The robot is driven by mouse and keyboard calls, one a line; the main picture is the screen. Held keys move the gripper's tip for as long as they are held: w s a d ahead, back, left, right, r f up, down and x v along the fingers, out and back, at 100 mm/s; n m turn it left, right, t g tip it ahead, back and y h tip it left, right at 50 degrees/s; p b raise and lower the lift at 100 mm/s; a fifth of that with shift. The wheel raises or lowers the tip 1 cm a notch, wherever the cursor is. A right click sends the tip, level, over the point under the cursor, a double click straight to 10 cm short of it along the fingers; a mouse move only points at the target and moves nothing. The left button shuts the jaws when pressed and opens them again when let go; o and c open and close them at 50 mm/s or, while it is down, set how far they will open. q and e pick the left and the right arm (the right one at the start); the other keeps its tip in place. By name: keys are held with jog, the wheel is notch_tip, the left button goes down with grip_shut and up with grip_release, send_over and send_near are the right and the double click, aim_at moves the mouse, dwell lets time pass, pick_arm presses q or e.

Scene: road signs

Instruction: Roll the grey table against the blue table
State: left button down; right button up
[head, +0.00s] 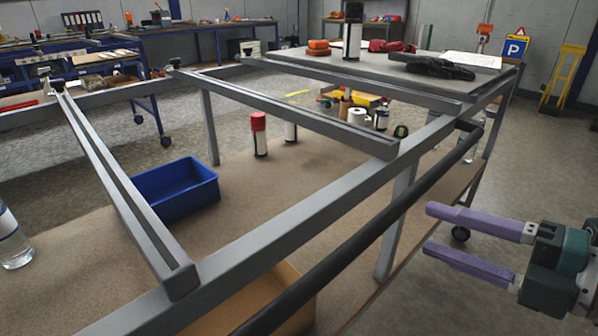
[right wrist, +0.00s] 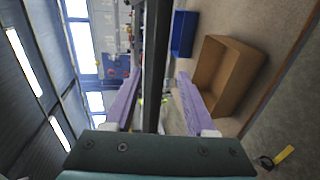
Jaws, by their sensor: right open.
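The grey table (head: 330,203) is a grey metal frame with crossbars and a brown lower shelf, filling most of the head view. A dark push bar (head: 375,220) runs along its right side. My right gripper (head: 430,228) is open, with purple fingers pointing at the bar from the right, apart from it in the head view. In the right wrist view the dark bar (right wrist: 156,60) runs lengthwise in line with the gap between the open fingers (right wrist: 160,78). A blue table (head: 150,103) with wheels stands beyond the grey table's far left side. My left gripper is out of view.
On the lower shelf are a blue bin (head: 178,190), a red-capped can (head: 259,135), a bottle (head: 12,240) and a brown box (head: 265,300). Another blue bench (head: 210,28) stands at the back. A parking sign (head: 514,50) and yellow stand (head: 565,75) are at the right. Floor at right is clear.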

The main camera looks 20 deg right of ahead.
aim_at(397, 217)
jog(key=b+x, duration=0.1)
jog(key=x, duration=0.7)
jog(key=shift+w, duration=0.1)
jog(key=shift+c, duration=0.3)
grip_shut()
dwell(0.9)
